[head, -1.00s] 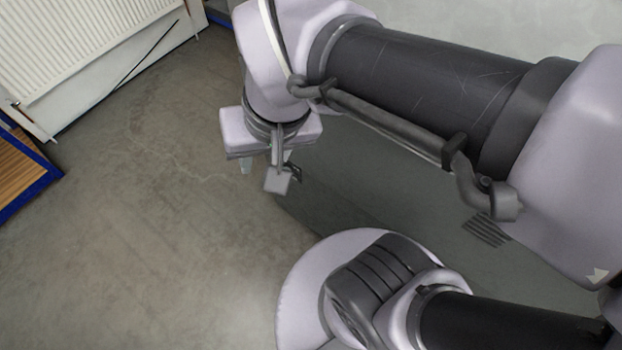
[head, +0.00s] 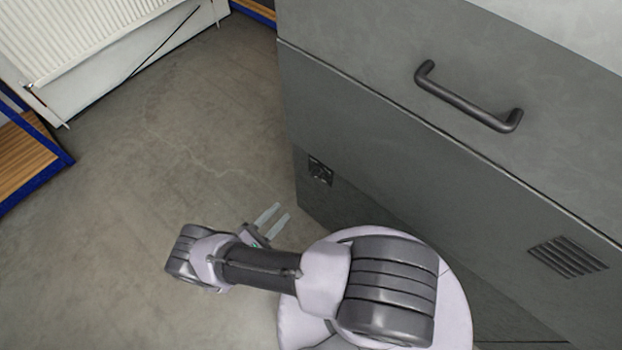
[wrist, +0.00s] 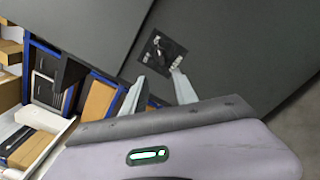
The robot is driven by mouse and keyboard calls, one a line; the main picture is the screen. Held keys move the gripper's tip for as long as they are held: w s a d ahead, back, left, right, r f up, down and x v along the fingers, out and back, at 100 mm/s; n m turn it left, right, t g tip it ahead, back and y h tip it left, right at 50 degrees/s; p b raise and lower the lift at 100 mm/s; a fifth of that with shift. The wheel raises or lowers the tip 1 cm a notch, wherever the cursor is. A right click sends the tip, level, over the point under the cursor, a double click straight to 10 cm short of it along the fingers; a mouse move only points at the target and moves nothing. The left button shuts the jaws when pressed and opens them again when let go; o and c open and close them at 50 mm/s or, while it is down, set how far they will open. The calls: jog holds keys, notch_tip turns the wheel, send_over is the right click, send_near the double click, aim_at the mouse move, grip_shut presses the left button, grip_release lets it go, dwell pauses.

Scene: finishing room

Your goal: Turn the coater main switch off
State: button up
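The coater is a large grey cabinet (head: 400,165) at the right in the head view. A small black switch plate (head: 320,171) sits low near its left edge. The wrist view also shows the plate (wrist: 166,54), tilted, with small pale parts whose setting I cannot make out. My gripper (head: 281,207) is in front of and to the left of the cabinet, low, with its fingers pointing toward the cabinet side. In the wrist view my gripper (wrist: 158,77) is open and empty. Its fingertips appear just below the plate, apart from it as far as I can tell.
The cabinet has a dark bar handle (head: 468,98) and a slotted vent (head: 567,257). A white radiator (head: 85,40) stands at the back left, and a blue-framed wooden shelf (head: 28,155) at the left edge. The floor (head: 130,200) between is clear.

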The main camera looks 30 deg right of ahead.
aim_at(315, 177)
jog(key=b+x, duration=0.1)
jog(key=x, duration=1.5)
jog(key=shift+d+b, duration=0.1)
jog(key=shift+b, duration=0.25)
grip_shut()
